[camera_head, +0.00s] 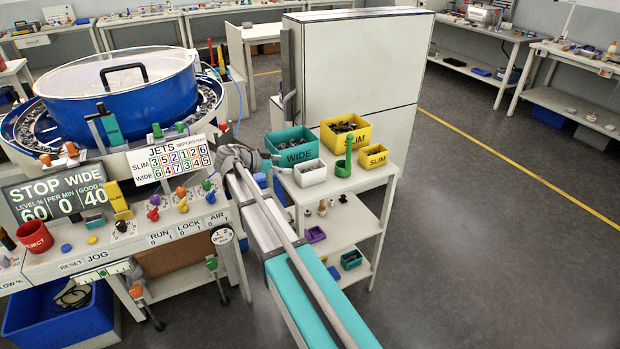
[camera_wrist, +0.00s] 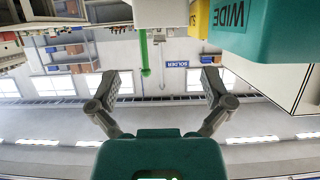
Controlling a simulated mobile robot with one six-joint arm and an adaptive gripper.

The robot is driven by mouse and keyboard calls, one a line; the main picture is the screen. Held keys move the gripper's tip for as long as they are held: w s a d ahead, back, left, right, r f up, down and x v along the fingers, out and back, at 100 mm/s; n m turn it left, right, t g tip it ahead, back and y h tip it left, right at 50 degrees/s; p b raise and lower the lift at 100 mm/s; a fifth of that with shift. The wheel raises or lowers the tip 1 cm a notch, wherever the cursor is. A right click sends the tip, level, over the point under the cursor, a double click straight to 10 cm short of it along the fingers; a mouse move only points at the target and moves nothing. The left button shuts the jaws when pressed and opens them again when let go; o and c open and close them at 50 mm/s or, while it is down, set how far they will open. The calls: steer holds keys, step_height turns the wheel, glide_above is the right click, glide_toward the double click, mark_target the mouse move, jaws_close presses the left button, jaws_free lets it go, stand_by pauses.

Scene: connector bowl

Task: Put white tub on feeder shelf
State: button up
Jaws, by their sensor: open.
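The white tub (camera_head: 310,173) stands on top of the white cart, in front of the teal WIDE bin (camera_head: 291,146); dark parts show inside. In the wrist view, which is upside down, the tub (camera_wrist: 160,12) is cut off by the top edge, roughly centred between the fingers. My gripper (camera_wrist: 160,88) is open with nothing between its fingers. In the head view my gripper (camera_head: 268,160) is left of the tub, apart from it; its fingertips are hard to make out. The feeder with its blue bowl (camera_head: 120,95) is at left; I cannot tell which surface is the feeder shelf.
Yellow SLIM bins, large (camera_head: 345,132) and small (camera_head: 375,158), and a green hooked post (camera_head: 346,155) stand close right of the tub. A tall white cabinet (camera_head: 355,75) rises behind. A control panel (camera_head: 120,235) fills the left. The floor (camera_head: 470,240) at right is clear.

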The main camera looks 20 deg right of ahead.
mark_target(310, 166)
steer(key=b+x, duration=0.1)
steer(key=x, duration=0.4)
steer(key=shift+d+b, duration=0.3)
steer(key=shift+b, duration=0.05)
steer(key=shift+f, duration=0.1)
steer(key=shift+b+x, duration=0.85)
steer(key=shift+x, duration=1.05)
steer(key=shift+w+d+f, duration=0.2)
steer(key=shift+d+f, duration=0.1)
steer(key=shift+d, duration=0.3)
steer(key=c, duration=1)
